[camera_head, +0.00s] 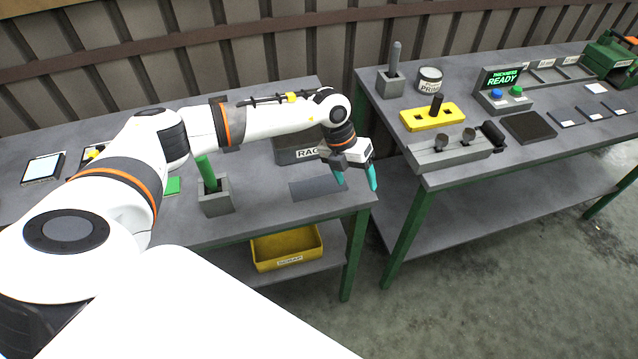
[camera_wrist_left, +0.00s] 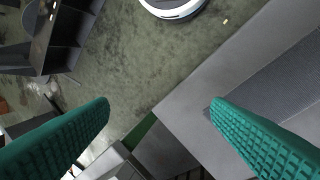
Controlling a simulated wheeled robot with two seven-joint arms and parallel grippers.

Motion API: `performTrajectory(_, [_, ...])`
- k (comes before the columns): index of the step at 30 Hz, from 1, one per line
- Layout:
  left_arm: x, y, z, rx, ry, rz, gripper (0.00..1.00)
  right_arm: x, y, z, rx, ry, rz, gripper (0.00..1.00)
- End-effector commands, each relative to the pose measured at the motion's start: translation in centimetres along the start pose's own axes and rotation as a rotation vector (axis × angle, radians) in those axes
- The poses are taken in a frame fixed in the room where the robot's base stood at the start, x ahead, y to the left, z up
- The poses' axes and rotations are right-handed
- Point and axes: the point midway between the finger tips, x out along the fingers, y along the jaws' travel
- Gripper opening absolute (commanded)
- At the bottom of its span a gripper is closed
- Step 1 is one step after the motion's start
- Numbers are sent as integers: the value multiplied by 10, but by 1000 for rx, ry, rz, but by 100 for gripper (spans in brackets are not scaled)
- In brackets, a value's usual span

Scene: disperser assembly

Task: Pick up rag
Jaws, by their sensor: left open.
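A dark grey holder labelled RAG (camera_head: 297,154) stands at the right back of the left table, partly hidden by my left arm. I cannot make out a rag in it. My left gripper (camera_head: 356,180) is open and empty, with teal fingers pointing down near that table's right edge. It is to the right of the RAG holder and apart from it. In the left wrist view the two teal fingers (camera_wrist_left: 159,104) are spread wide, with the floor and a grey table corner beyond them. My right gripper is not in view.
A flat grey patch (camera_head: 318,188) lies on the left table (camera_head: 262,212) beside the gripper. A green-handled tool stands in a grey block (camera_head: 216,204). A yellow bin (camera_head: 287,249) sits on the shelf below. The right table (camera_head: 440,180) holds a yellow fixture (camera_head: 418,119) and several parts.

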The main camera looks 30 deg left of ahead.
Motion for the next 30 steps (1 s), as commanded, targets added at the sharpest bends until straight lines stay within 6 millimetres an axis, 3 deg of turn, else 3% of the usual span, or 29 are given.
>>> performTrajectory(1, [-17, -27, -6, -13, -3, -109, 73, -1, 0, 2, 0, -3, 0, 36])
performTrajectory(3, [-32, -54, -9, -36, -13, -220, 73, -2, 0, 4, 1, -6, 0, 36])
performTrajectory(6, [-48, -78, -11, -60, -21, -317, 73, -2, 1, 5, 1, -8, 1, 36])
performTrajectory(10, [-52, -89, -11, -73, -26, -360, 73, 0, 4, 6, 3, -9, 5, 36])
performTrajectory(17, [-34, -94, -10, -71, -26, -357, 73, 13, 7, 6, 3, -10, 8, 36])
performTrajectory(30, [26, -116, -8, -69, -27, -355, 73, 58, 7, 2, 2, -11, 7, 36])
